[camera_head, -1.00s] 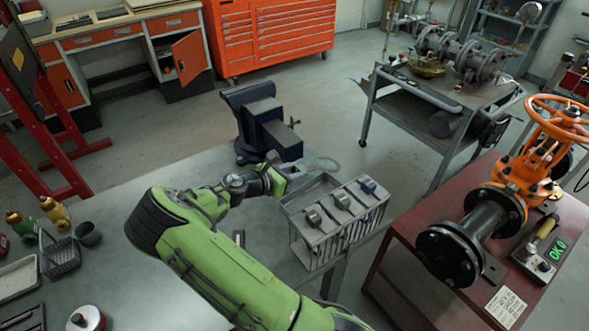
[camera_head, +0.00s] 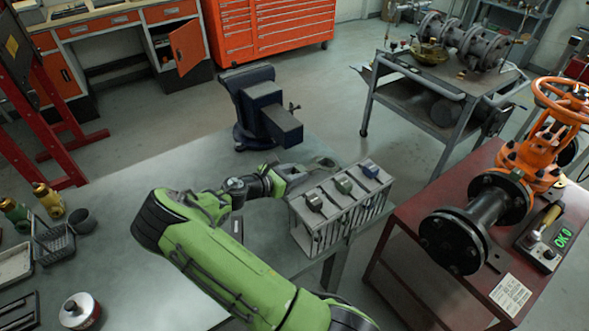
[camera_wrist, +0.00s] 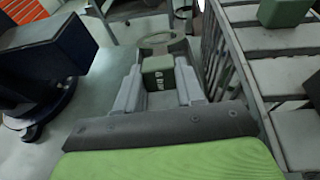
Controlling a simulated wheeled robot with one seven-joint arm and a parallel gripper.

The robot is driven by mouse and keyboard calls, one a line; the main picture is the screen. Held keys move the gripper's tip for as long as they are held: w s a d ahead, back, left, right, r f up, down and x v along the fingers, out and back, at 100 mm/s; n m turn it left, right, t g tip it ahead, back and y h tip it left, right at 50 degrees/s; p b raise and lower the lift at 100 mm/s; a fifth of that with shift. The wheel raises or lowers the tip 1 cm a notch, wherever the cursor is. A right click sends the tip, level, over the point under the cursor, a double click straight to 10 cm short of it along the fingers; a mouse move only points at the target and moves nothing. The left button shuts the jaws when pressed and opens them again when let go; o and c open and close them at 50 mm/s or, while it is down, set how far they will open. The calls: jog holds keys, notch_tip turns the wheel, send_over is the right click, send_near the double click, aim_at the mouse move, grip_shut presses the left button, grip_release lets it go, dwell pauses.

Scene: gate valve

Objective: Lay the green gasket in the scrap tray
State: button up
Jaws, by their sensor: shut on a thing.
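My gripper (camera_wrist: 159,88) is shut on a green block-shaped tab (camera_wrist: 158,75) with pale marking. A thin grey-green ring (camera_wrist: 162,40) extends ahead of the tab; together they look like the green gasket. In the head view, my gripper (camera_head: 292,174) is beside the upper left of a slotted rack (camera_head: 318,236), with the ring (camera_head: 325,162) past the fingers, behind the rack. A second green block (camera_head: 343,186) sits on the rack between a grey one and a blue one. A pale shallow tray (camera_head: 14,266) lies at the far left; I cannot tell whether it is the scrap tray.
A dark blue vise (camera_head: 268,112) stands behind my gripper. A wire basket (camera_head: 56,246), cups and a white-topped can (camera_head: 79,311) are at left. A dark tray (camera_head: 20,313) is bottom left. The bench (camera_head: 130,215) is bare mid-left. An orange valve (camera_head: 535,150) stands right.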

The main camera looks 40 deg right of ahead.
jog(key=shift+f+b, duration=1.75)
jog(key=shift+f, duration=1.85)
jog(key=o, duration=1.1)
jog(key=p+v, duration=0.2)
jog(key=v, duration=1.3)
jog(key=shift+a+r, duration=0.1)
jog(key=shift+a, duration=0.25)
